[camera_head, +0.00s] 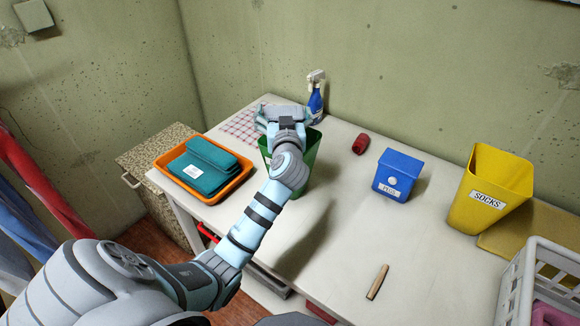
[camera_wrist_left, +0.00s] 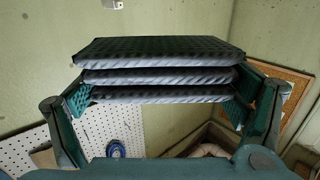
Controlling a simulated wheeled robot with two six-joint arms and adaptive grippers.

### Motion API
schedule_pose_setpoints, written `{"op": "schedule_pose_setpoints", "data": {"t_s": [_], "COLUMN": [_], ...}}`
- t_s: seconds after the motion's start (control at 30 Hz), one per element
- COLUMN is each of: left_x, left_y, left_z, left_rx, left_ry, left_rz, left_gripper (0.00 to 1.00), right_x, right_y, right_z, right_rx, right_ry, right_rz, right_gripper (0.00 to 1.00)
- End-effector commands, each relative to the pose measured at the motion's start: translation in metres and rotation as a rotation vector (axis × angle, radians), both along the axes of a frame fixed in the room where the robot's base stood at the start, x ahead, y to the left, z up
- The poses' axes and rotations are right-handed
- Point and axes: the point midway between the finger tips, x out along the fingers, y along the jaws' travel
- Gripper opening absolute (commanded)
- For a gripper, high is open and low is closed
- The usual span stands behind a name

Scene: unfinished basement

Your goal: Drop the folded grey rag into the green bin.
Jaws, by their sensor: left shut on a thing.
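The green bin (camera_head: 313,150) stands on the white table near the wall, partly covered by my left arm. My left gripper (camera_head: 284,118) is over the bin's mouth area in the head view. In the left wrist view, the left gripper (camera_wrist_left: 160,98) is shut on the folded grey rag (camera_wrist_left: 158,76), which shows as dark, stacked layers between its two fingers. In the head view the rag is largely hidden by the gripper, and its height above the bin's rim is hard to tell. My right gripper is not in view.
An orange tray (camera_head: 236,184) with teal folded cloth stands left of the bin. A spray bottle (camera_head: 315,103) is behind it. A red object (camera_head: 361,144), blue box (camera_head: 400,172), yellow bin (camera_head: 478,213), wooden peg (camera_head: 377,282) and grey crate (camera_head: 516,279) are to the right.

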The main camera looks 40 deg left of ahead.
Motion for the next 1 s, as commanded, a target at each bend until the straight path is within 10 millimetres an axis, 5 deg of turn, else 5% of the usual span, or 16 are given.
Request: {"op": "schedule_pose_setpoints", "data": {"t_s": [0.1,0.13,0.2,0.6,1.0], "left_x": [0.0,0.001,0.001,-0.004,-0.078], "left_y": [0.0,-0.001,-0.001,-0.006,-0.069], "left_z": [0.002,0.003,0.003,0.002,0.007], "left_rx": [0.001,0.001,0.001,0.0,-0.007], "left_ry": [-0.001,-0.001,-0.001,0.0,-0.002], "left_rz": [-0.001,-0.002,-0.002,-0.003,-0.004], "left_gripper": [0.62,0.93,1.0,1.0,1.0], "right_x": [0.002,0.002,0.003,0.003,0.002], "right_y": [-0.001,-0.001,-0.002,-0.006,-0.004], "right_z": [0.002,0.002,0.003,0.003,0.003], "right_rx": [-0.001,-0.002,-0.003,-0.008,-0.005], "right_ry": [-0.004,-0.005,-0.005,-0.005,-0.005], "right_rz": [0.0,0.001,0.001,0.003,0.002], "right_gripper": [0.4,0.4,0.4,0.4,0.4]}}
